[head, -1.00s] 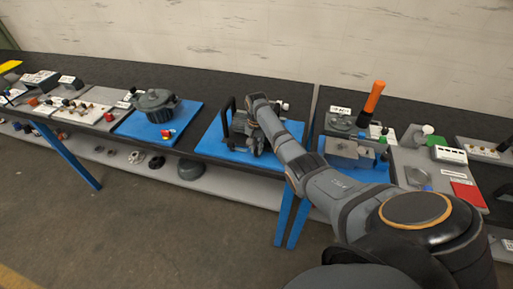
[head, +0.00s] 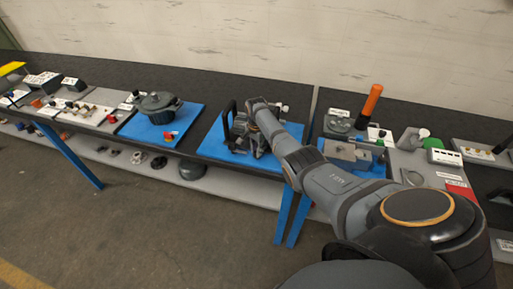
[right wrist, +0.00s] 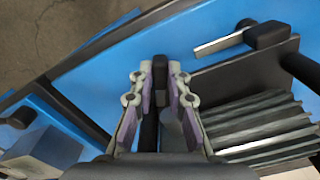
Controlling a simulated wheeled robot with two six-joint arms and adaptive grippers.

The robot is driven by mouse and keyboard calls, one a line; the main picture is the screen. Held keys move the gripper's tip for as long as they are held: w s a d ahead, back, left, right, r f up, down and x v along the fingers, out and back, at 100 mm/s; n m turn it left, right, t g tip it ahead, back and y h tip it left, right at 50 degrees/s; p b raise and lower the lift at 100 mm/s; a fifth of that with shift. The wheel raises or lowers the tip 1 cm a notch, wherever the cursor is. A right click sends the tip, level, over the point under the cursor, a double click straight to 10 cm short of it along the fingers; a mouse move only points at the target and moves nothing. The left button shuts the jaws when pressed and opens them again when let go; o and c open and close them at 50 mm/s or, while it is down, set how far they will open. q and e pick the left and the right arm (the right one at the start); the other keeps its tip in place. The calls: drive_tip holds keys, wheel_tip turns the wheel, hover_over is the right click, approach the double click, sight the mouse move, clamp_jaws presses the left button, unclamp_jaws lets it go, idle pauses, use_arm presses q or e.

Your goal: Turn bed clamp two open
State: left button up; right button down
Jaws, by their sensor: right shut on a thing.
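In the right wrist view, my right gripper (right wrist: 155,90) is shut on a black clamp handle (right wrist: 160,72), whose upright end shows between the two fingertips. I see no number on it, so I cannot tell from a label which clamp it is. A second clamp with a black grip (right wrist: 268,35) and a bare metal lever (right wrist: 218,44) lies to the upper right, apart from my fingers. In the head view, my right gripper (head: 254,147) is at the dark machine on the middle blue mat (head: 212,146), partly hidden by my arm. My left gripper is not in view.
A ribbed grey metal part (right wrist: 255,125) stands close to the right of my fingers. A black upright handle (head: 228,117) rises at the machine's left. A grey pot-like housing (head: 158,104) and an orange-handled tool (head: 372,100) stand on neighbouring stations.

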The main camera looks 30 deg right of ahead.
drive_tip(key=m+p, duration=0.1)
drive_tip(key=m, duration=0.2)
drive_tip(key=shift+w+r, duration=0.1)
drive_tip(key=m, duration=0.3)
drive_tip(key=shift+p, duration=0.3)
drive_tip(key=m, duration=0.6)
drive_tip(key=shift+w+d+m, duration=0.1)
drive_tip(key=shift+w+m, duration=0.05)
drive_tip(key=shift+m, duration=0.15)
drive_tip(key=c, duration=1.3)
unclamp_jaws()
